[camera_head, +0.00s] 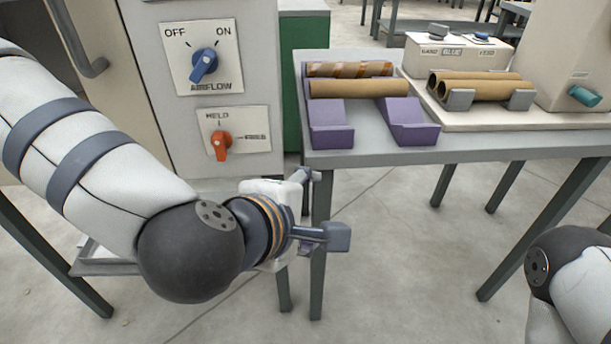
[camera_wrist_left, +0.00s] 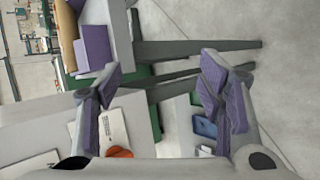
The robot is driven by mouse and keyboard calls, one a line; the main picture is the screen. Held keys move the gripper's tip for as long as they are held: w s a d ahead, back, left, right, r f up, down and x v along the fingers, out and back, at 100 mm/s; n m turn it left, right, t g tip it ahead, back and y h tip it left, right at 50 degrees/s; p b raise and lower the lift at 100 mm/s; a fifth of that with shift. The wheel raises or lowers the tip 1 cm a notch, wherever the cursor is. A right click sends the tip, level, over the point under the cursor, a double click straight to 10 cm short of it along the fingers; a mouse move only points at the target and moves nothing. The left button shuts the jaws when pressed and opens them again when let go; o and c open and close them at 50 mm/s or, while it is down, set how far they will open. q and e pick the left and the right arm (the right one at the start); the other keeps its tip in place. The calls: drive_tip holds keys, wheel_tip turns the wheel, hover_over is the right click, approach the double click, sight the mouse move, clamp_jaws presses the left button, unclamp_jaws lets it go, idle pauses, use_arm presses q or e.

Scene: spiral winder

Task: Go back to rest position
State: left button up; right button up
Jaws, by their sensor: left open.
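My left gripper (camera_head: 328,208) is in front of the grey cabinet, low and left of the table's front edge. In the left wrist view its two purple-padded fingers (camera_wrist_left: 165,95) are spread apart, with nothing between them. My right arm shows only in part at the lower right of the head view, and its gripper is out of the frame.
The cabinet has a blue airflow knob (camera_head: 203,65) and an orange knob (camera_head: 221,146). On the grey table (camera_head: 470,147), cardboard tubes (camera_head: 358,88) rest on a purple cradle (camera_head: 330,136); more tubes (camera_head: 480,90) lie on a beige machine (camera_head: 459,56). Open floor lies in front.

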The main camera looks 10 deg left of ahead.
idle(0.4)
use_arm(q)
drive_tip(key=s+a+f+m+g+p, duration=0.2)
drive_tip(key=s+f+m+g, duration=0.15)
drive_tip(key=s+f, duration=0.4)
drive_tip(key=s+a+f+m+g+p, duration=0.2)
drive_tip(key=s+f+m+g, duration=0.15)
drive_tip(key=s+f, duration=0.4)
drive_tip(key=s+a+f+m+g+y+p, duration=0.1)
drive_tip(key=s+a+m, duration=0.3)
drive_tip(key=s, duration=0.6)
drive_tip(key=s+a+f+m+g+y+p, duration=0.1)
drive_tip(key=s+a+f+m+g, duration=0.3)
drive_tip(key=s+a, duration=0.5)
drive_tip(key=shift+s+a+f+m+y, duration=0.25)
drive_tip(key=shift+s+m+y, duration=0.35)
drive_tip(key=shift+s, duration=0.35)
use_arm(e)
drive_tip(key=w+r+t, duration=0.2)
drive_tip(key=w+r, duration=0.4)
drive_tip(key=r, duration=0.1)
drive_tip(key=shift+w+r+t, duration=0.2)
drive_tip(key=shift+w+t, duration=0.1)
drive_tip(key=shift+w, duration=0.05)
